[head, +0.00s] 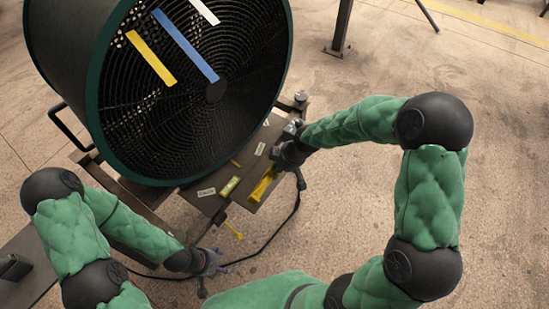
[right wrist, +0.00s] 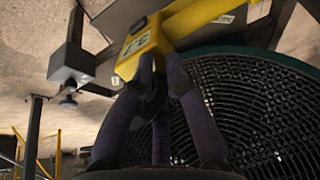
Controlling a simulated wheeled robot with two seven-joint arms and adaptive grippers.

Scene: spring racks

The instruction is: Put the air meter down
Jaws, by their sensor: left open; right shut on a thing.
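The yellow air meter (head: 263,184) is at the right end of the shelf under the big fan in the head view. In the right wrist view the meter (right wrist: 145,45) fills the upper middle, with dark digits on its end face. My right gripper (head: 283,158) is shut on it; its fingers (right wrist: 160,75) meet at that end. I cannot tell whether the meter touches the shelf. My left gripper (head: 213,262) is open, low in front of the shelf, apart from the meter.
A large round fan (head: 205,100) with yellow, blue and white strips stands over the shelf (head: 213,206). Small labels lie on the shelf. A black cable (head: 270,240) curves below it. Concrete floor (head: 340,200) is open to the right, with a metal post (head: 341,28) behind.

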